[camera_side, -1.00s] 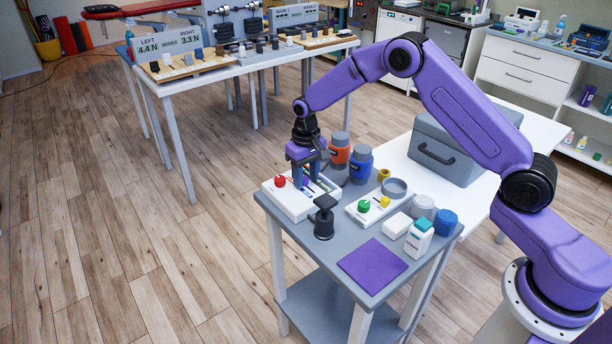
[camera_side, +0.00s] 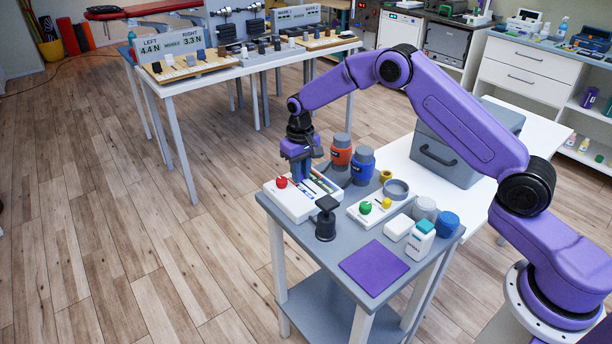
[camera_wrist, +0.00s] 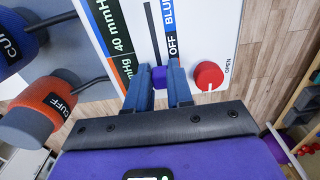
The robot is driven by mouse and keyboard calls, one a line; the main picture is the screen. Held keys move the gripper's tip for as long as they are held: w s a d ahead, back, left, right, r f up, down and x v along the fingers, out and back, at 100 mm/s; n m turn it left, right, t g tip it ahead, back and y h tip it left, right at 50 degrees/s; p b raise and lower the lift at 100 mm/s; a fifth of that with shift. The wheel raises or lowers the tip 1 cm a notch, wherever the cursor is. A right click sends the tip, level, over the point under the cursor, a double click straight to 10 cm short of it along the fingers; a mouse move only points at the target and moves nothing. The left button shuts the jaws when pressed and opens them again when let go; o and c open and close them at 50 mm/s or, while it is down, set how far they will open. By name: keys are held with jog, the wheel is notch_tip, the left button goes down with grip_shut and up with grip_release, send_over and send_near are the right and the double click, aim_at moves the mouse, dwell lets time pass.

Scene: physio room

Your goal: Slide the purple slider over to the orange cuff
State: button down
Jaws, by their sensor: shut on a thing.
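The purple slider (camera_wrist: 158,74) sits at the near end of a dark slot on a white control box (camera_side: 288,208). My gripper (camera_wrist: 160,84) is shut on it, one blue finger on each side; the fingertips partly hide it. In the side view my gripper (camera_side: 301,174) points down at the box, and its fingers cover the slider. The orange cuff (camera_side: 341,157) stands behind the box, on its right. It also shows in the wrist view (camera_wrist: 42,108), lower left, apart from my gripper.
A blue cuff (camera_side: 362,170) stands beside the orange one. A red knob (camera_wrist: 208,75) is close beside my right finger in the wrist view. A dark post (camera_side: 325,218) stands in front of the box. A second white panel (camera_side: 372,216) with green and yellow knobs lies to the right.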

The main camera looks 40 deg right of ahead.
jog(key=shift+w+r, duration=0.1)
jog(key=shift+w, duration=0.35)
jog(key=c, duration=1)
grip_release()
jog(key=shift+w, duration=0.1)
notch_tip(320, 180, up, 17)
jog(key=shift+r, duration=0.15)
